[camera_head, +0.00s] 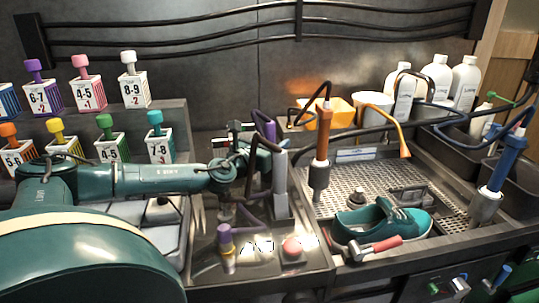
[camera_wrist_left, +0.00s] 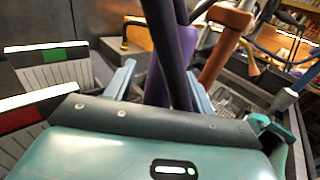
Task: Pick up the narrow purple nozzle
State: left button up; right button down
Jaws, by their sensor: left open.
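My left gripper (camera_head: 258,153) reaches in from the left and is open. In the wrist view its two pale fingers (camera_wrist_left: 160,88) stand on either side of a narrow purple nozzle (camera_wrist_left: 155,82) and a dark hose. I cannot tell whether they touch it. In the head view the upright purple nozzle (camera_head: 268,130) shows just beyond the gripper, behind a grey upright part, and is partly hidden by the gripper and hoses. A separate purple-collared piece with a metal tip (camera_head: 226,238) stands lower, nearer the front. My right gripper is not in view.
Numbered boxes (camera_head: 88,96) stand on shelves at left. Black hoses cross behind the gripper.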

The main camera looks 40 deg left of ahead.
pick_arm(q)
jog(key=shift+w, duration=0.4)
jog(key=c, duration=1.1)
